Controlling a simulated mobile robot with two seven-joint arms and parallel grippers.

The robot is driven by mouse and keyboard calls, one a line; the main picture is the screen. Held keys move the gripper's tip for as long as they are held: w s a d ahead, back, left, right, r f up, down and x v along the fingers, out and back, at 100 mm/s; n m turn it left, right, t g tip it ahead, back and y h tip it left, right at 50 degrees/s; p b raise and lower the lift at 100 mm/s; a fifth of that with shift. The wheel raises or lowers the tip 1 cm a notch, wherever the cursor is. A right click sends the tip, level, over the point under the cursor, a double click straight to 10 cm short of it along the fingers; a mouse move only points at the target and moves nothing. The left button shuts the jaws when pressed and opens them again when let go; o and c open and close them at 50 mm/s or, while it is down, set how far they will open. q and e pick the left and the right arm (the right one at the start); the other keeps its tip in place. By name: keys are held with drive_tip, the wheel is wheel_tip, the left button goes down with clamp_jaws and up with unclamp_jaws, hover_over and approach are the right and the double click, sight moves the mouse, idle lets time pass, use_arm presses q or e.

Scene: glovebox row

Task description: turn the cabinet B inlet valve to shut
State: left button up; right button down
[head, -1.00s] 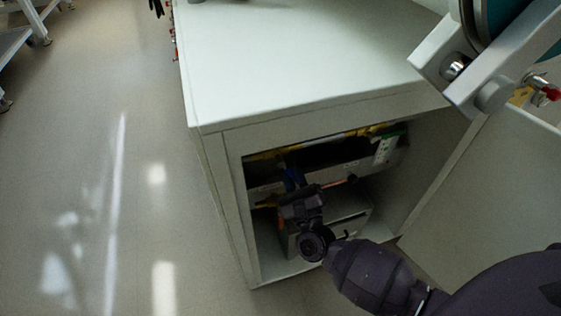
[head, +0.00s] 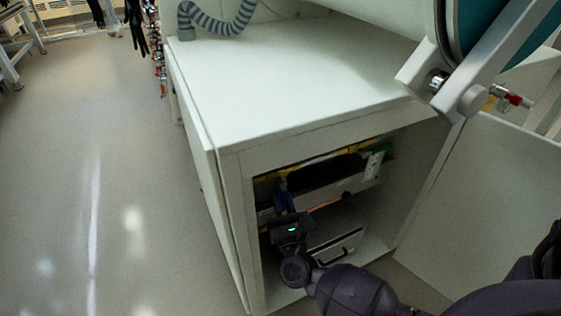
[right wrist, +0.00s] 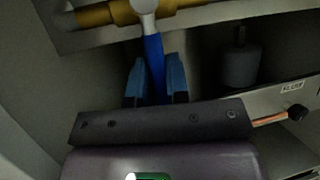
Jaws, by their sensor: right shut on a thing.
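The inlet valve's blue lever handle (right wrist: 154,65) shows in the right wrist view. It hangs down from a pale round hub (right wrist: 145,6) on a yellow pipe (right wrist: 92,15). My right gripper (right wrist: 155,72) has its two fingers on either side of the handle, shut on it. In the head view, my right gripper (head: 282,190) reaches into the open cabinet base near its upper left, where the blue handle is hard to make out. My left gripper is not in view.
The white cabinet (head: 290,75) has its door (head: 490,200) swung open to the right. Inside are a grey box with a handle (head: 338,252), a green-and-white tag (head: 374,164) and a dark cylinder (right wrist: 240,65). Open floor (head: 110,200) lies to the left.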

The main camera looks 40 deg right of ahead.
idle(0.3)
drive_tip(key=c, duration=1.4)
unclamp_jaws()
drive_tip(key=shift+o, duration=1.5)
